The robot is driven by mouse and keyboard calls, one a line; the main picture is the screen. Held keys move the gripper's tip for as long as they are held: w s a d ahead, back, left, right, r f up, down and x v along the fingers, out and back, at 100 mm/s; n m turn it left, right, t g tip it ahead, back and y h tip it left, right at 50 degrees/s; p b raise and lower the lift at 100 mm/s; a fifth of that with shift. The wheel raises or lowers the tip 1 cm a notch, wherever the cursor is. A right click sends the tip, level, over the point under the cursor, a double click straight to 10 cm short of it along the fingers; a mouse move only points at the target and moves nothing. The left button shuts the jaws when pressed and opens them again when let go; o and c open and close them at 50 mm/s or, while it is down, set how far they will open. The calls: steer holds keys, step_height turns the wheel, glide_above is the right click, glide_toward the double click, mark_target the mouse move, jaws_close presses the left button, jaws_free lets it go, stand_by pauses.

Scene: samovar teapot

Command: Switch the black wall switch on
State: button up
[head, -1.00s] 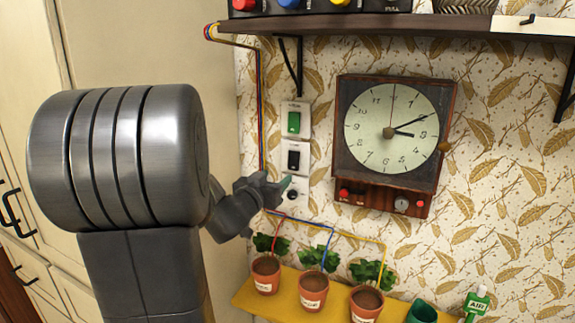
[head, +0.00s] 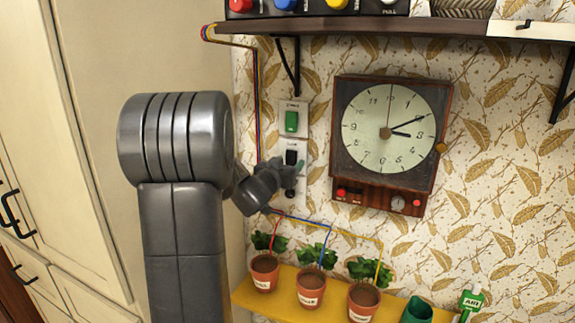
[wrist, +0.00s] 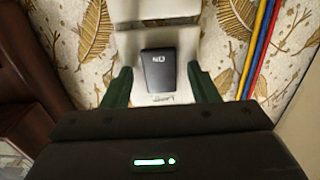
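The black wall switch (head: 291,157) sits on a white plate below the green switch (head: 291,122). My gripper (head: 295,170) is in front of the black switch's lower part and hides some of it. In the wrist view the black rocker (wrist: 158,70) shows upside down, with "ON" lettering on it. My gripper's two green fingers (wrist: 159,72) are apart, one on each side of the rocker. They look open with nothing held between them. I cannot tell whether they touch the plate.
A clock (head: 388,128) hangs to the right of the switches. A dark shelf (head: 340,24) is above. Potted plants stand on a yellow shelf (head: 335,300) below. Coloured wires (wrist: 264,45) run beside the switch plates. A pale cabinet (head: 165,50) is at the left.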

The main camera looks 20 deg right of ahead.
steer(key=c, duration=0.9)
steer(key=shift+f+b, duration=0.35)
steer(key=shift+b, duration=0.6)
steer(key=shift+f+t+h+b, duration=0.1)
steer(key=shift+t+h+b, duration=0.25)
steer(key=shift+b, duration=1.35)
steer(key=t+h+b, duration=0.1)
steer(key=b, duration=0.3)
steer(key=shift+f, duration=0.15)
steer(key=shift+t+b, duration=0.25)
steer(key=shift+b, duration=0.45)
steer(key=shift+r+h, duration=0.2)
steer(key=shift+h, duration=0.05)
steer(key=o, duration=1)
